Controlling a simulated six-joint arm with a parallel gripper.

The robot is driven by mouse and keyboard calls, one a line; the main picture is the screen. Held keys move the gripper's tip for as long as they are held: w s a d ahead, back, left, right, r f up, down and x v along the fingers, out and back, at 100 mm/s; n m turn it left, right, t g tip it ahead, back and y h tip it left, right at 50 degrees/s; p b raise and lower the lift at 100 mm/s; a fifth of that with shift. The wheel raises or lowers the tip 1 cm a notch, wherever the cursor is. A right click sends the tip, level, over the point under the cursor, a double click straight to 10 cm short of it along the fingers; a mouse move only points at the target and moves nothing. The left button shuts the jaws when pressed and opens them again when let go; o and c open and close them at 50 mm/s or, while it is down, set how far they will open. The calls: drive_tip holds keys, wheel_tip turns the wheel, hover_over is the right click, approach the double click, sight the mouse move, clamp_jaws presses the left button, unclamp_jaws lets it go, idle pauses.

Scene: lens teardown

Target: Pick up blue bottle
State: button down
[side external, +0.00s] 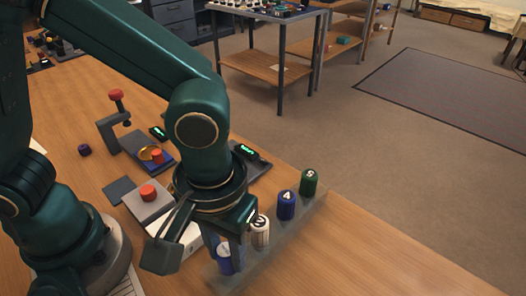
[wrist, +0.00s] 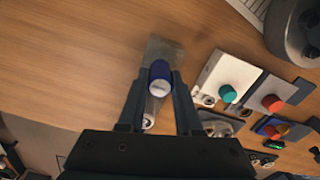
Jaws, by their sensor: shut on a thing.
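A blue bottle (side external: 224,256) with a pale round top is at the near end of the grey rack, partly hidden by my gripper (side external: 236,252). In the wrist view the blue bottle (wrist: 161,76) sits between the two fingers of my gripper (wrist: 159,78), which is shut on it. I cannot tell whether its base still touches the rack. A second blue bottle (side external: 286,205), with a letter on its top, stands farther along the rack.
The grey rack (side external: 308,214) also holds a white bottle (side external: 260,231) and a green bottle (side external: 308,182). A white box (side external: 182,240) and a grey block with a red knob (side external: 148,193) stand left of my gripper. The table's right front is clear.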

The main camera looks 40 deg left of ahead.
wheel_tip(320, 180, up, 3)
drive_tip(key=shift+f, duration=0.2)
drive_tip(key=w+a+r, duration=0.4)
drive_tip(key=a+r, duration=0.3)
drive_tip(key=a, duration=0.3)
drive_tip(key=shift+w+a+f, duration=1)
drive_tip(key=shift+w+f, duration=0.25)
drive_tip(key=shift+f, duration=0.05)
drive_tip(key=shift+w+a+f, duration=0.95)
drive_tip(key=shift+w+f, duration=0.25)
drive_tip(key=shift+f, duration=0.15)
drive_tip(key=shift+w+a+f, duration=1)
drive_tip(key=shift+w+f, duration=0.25)
drive_tip(key=shift+f, duration=0.05)
drive_tip(key=shift+f, duration=0.7)
drive_tip(key=shift+r, duration=0.1)
drive_tip(key=shift+r, duration=2.9)
